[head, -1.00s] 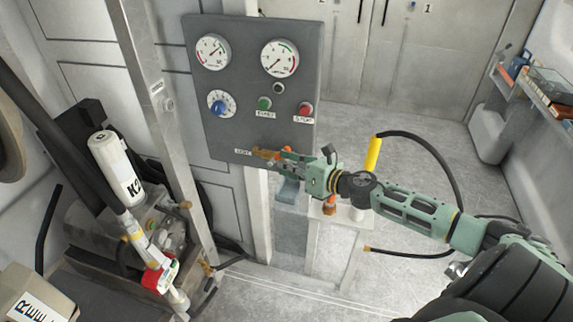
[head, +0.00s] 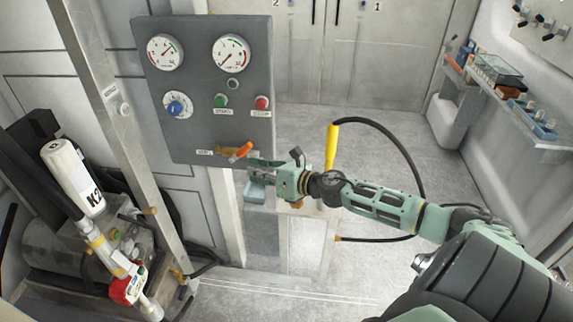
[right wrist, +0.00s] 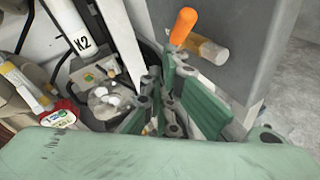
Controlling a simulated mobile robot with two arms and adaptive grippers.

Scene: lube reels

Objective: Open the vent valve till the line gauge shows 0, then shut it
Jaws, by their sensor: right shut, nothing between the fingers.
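The vent valve (head: 238,151) has a brass body and an orange lever at the lower edge of the grey panel; it also shows in the right wrist view (right wrist: 184,27). The lever sticks out from the panel and slants up to the right. My right gripper (head: 257,163) is shut and empty, just below and right of the lever, seemingly apart from it. Its green fingers also show in the right wrist view (right wrist: 165,85). Two round gauges, left (head: 165,52) and right (head: 231,53), sit on the panel top; the right needle points down-left. Their labels are unreadable. My left gripper is out of view.
The panel (head: 200,130) also carries a blue knob (head: 177,106), a green button (head: 220,100) and a red button (head: 262,102). A white K2 canister (head: 72,175) stands at left by a metal post. A yellow-handled hose (head: 332,145) hangs behind my right arm.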

